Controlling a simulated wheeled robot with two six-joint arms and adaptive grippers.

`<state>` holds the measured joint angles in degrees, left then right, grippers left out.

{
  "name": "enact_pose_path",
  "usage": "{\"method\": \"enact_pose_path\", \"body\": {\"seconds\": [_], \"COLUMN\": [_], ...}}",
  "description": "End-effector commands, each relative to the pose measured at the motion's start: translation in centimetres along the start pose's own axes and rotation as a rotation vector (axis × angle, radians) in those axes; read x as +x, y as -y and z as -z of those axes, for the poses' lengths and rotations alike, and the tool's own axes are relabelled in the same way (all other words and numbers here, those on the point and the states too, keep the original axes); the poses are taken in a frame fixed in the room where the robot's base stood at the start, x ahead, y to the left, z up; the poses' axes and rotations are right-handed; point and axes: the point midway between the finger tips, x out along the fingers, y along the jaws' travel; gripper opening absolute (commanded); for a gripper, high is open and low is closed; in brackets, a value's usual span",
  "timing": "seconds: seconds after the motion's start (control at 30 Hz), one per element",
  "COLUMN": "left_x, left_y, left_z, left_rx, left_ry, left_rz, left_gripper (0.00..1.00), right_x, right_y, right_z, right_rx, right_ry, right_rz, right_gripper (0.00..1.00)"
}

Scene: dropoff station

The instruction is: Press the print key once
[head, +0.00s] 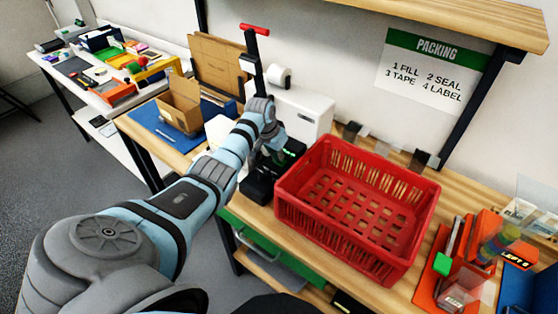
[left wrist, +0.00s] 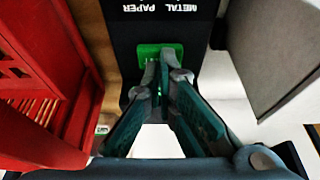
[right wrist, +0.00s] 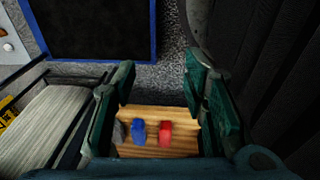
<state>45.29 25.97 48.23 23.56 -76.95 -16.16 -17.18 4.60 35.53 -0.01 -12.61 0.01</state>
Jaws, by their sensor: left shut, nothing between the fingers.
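A black device (head: 258,187) with a small green lit part stands on the bench, left of the red crate. In the left wrist view its black panel (left wrist: 125,25) carries upside-down white lettering, "METAL PAPER", above a green lit square (left wrist: 146,52). My left gripper (left wrist: 163,62) is shut and empty. Its fingertips lie over the green square and hide part of it; I cannot tell whether they touch. In the head view the left gripper (head: 279,150) is just above the device. My right gripper (right wrist: 160,85) is open and empty, away from the device.
A red crate (head: 300,205) stands close to the right of the device. A white box-shaped machine (head: 305,113) is behind it. A cardboard box (head: 180,105) is to the left. Red and blue items lie on wood below the right gripper.

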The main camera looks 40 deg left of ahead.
Motion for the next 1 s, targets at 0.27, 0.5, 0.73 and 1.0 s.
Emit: {"method": "enact_pose_path", "body": {"seconds": [0.27,0.5,0.73,1.0], "left_x": [-3.5,-5.6,-6.3,-6.3], "left_y": [0.0,0.0,0.0,0.0], "left_z": [1.3,2.1,2.3,2.3], "left_rx": [0.0,0.0,0.0,0.0], "left_ry": [0.0,-0.003,0.0,0.0], "left_rz": [0.0,0.0,0.0,0.0], "left_gripper": [0.0,0.0,0.0,0.0], "right_x": [-4.0,-5.0,-4.9,-4.9], "right_y": [-0.2,-0.3,-0.3,-0.3], "right_z": [0.4,0.5,0.5,0.5], "right_rx": [0.0,0.0,0.0,0.0], "right_ry": [0.0,0.0,0.0,0.0], "right_rz": [0.001,0.001,0.001,0.001], "right_gripper": [0.4,0.4,0.4,0.4]}}
